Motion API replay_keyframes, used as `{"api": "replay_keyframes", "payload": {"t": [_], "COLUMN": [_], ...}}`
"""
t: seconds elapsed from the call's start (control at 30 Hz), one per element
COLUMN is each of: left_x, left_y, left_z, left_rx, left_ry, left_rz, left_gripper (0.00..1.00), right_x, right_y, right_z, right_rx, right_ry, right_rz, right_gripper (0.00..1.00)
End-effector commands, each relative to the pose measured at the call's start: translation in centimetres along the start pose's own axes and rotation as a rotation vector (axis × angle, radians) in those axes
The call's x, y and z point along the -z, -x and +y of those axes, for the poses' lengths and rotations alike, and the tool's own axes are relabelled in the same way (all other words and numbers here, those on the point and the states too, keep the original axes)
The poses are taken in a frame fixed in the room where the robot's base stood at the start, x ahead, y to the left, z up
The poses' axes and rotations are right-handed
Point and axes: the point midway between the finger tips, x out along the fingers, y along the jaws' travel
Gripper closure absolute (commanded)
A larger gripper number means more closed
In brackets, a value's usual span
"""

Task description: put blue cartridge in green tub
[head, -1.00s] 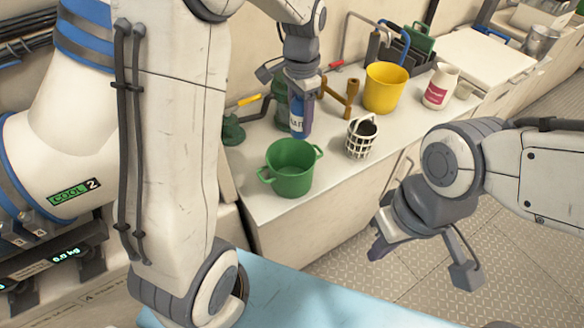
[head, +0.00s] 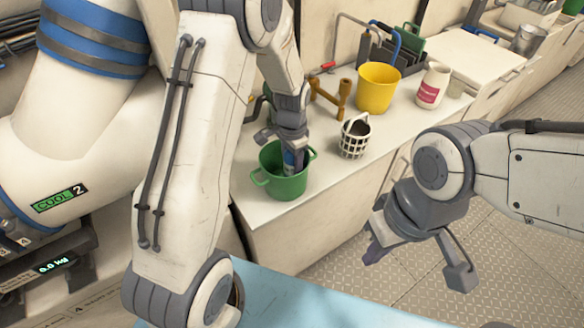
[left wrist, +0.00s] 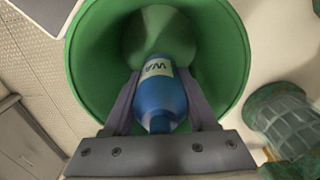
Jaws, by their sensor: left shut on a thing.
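The green tub (head: 284,186) stands on the white counter, with a handle on each side. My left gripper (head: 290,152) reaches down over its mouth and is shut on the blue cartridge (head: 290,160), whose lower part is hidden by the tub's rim. In the left wrist view the blue cartridge (left wrist: 162,95) with a pale label sits between my fingers, inside the round opening of the green tub (left wrist: 88,60). My right gripper (head: 415,262) hangs empty over the floor at the right, its fingers wide apart.
A white basket (head: 354,141) stands right of the tub. Behind are a yellow bucket (head: 377,88), a brass fitting (head: 328,100) and a white bottle with a pink label (head: 432,86). A green ribbed object (left wrist: 285,118) is beside the tub in the wrist view.

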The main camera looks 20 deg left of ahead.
Motion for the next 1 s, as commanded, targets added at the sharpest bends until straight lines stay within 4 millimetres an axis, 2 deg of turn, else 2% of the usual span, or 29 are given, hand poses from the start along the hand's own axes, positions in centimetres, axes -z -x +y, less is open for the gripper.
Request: {"api": "replay_keyframes", "payload": {"t": [0.03,0.1,0.47,0.5,0.83,1.0], "left_x": [-0.1,-0.1,0.0,0.0,0.0,0.1], "left_y": [-1.0,-1.5,-1.9,-1.8,-1.6,0.3], "left_z": [0.1,0.0,0.0,0.0,0.0,-0.1], "left_rx": [-0.003,-0.001,-0.001,0.0,0.0,0.002], "left_ry": [0.0,0.0,0.0,0.0,0.0,0.0], "left_rz": [-0.004,-0.002,-0.001,-0.001,0.0,0.003], "left_gripper": [1.0,1.0,1.0,0.3,0.3,0.3], "right_x": [0.0,0.0,0.0,0.0,0.0,0.0], "right_y": [-0.1,-0.2,-0.3,-0.3,-0.1,0.1], "right_z": [0.0,0.0,0.0,0.0,0.0,0.0], "right_rx": [0.0,0.0,0.0,0.0,0.0,0.0], "right_ry": [0.0,0.0,0.0,0.0,0.0,0.0], "right_rz": [0.0,0.0,0.0,0.0,0.0,0.0], "right_gripper": [1.0,1.0,1.0,1.0,1.0,1.0]}}
